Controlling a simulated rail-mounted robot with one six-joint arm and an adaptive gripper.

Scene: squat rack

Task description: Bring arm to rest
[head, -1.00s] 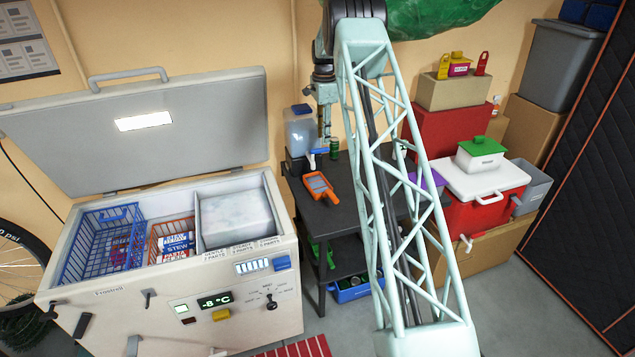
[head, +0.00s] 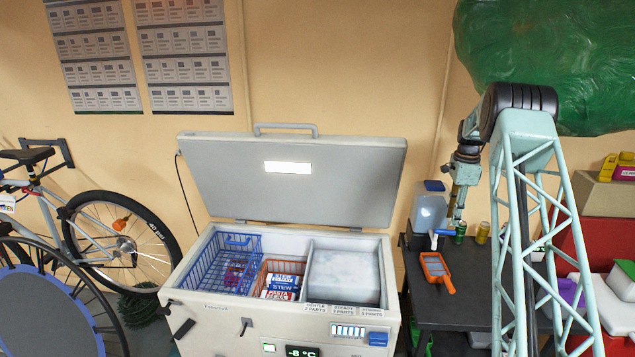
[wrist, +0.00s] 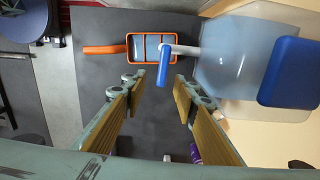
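My gripper (head: 456,208) hangs from my arm above the dark shelf unit at the right in the head view. In the wrist view my gripper (wrist: 157,86) has its two wood-coloured fingers spread well apart, with nothing held between them. A blue tap lever (wrist: 164,66) on a white spout shows just beyond the fingertips. Whether the fingers touch it cannot be told. The spout belongs to a translucent jug (head: 427,212) with a blue cap, which also shows in the wrist view (wrist: 236,62).
An orange scoop-like tray (head: 436,271) lies on the dark shelf top (head: 470,290) near several cans. An open chest freezer (head: 190,272) with baskets stands left of it. A green bulging mass (head: 555,60) hangs above my arm. Boxes and a red cooler (head: 612,345) stand right.

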